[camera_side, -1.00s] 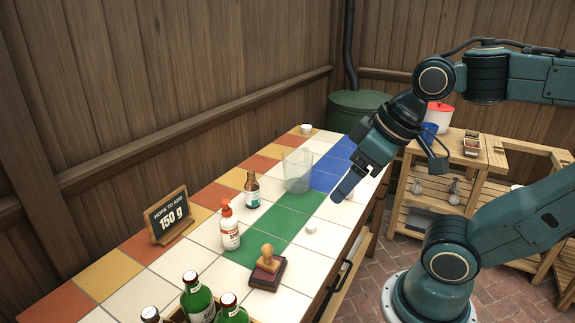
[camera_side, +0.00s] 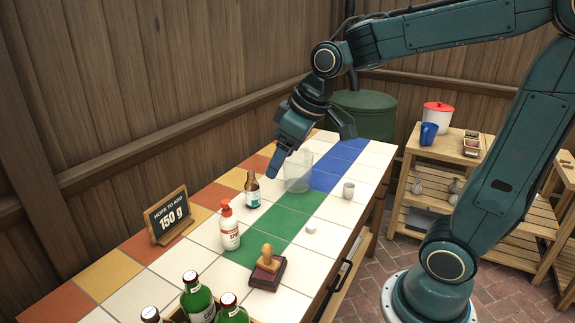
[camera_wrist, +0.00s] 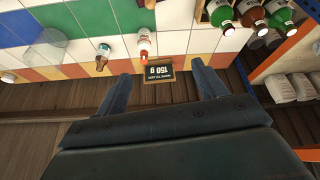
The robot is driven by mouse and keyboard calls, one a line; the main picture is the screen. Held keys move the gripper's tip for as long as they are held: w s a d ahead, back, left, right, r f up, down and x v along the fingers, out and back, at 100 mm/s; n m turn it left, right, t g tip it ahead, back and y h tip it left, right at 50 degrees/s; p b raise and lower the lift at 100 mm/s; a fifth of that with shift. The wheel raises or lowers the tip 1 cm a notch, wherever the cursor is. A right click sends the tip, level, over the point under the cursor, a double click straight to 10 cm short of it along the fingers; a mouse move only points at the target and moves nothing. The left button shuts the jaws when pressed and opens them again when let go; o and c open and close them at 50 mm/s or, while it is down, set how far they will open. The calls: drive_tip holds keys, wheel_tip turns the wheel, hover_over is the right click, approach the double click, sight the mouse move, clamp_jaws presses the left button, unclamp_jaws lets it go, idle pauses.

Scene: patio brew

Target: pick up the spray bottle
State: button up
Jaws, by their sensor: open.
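The spray bottle (camera_side: 230,228), white with a red-orange top and a label, stands upright on the tiled counter, left of the green tiles. It also shows near the top middle of the wrist view (camera_wrist: 144,44), beyond my fingertips. My gripper (camera_side: 306,148) is open and empty above the counter, up and to the right of the spray bottle and apart from it. In the wrist view my gripper (camera_wrist: 162,84) has its two fingers wide apart, with the small sign between them in the picture.
A brown bottle (camera_side: 252,190) and a clear beaker (camera_side: 298,172) stand behind the spray bottle. A stamp (camera_side: 267,262) is in front, a chalkboard sign (camera_side: 168,215) to the left.

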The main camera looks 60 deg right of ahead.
drive_tip(key=w+d+f+n, duration=0.1)
drive_tip(key=w+f, duration=0.1)
drive_tip(key=w, duration=0.3)
drive_tip(key=w+d+f, duration=0.2)
drive_tip(key=w+f, duration=0.1)
drive_tip(key=w, duration=0.1)
drive_tip(key=n+y, duration=0.1)
approach(228, 206)
drive_tip(key=w+d, duration=0.1)
drive_tip(key=shift+w+g, duration=0.1)
drive_tip(key=shift+g, duration=0.3)
drive_tip(key=shift+x, duration=4.2)
drive_tip(key=shift+a, duration=0.1)
drive_tip(key=shift+x, duration=2.6)
drive_tip(key=shift+c, duration=0.2)
clamp_jaws()
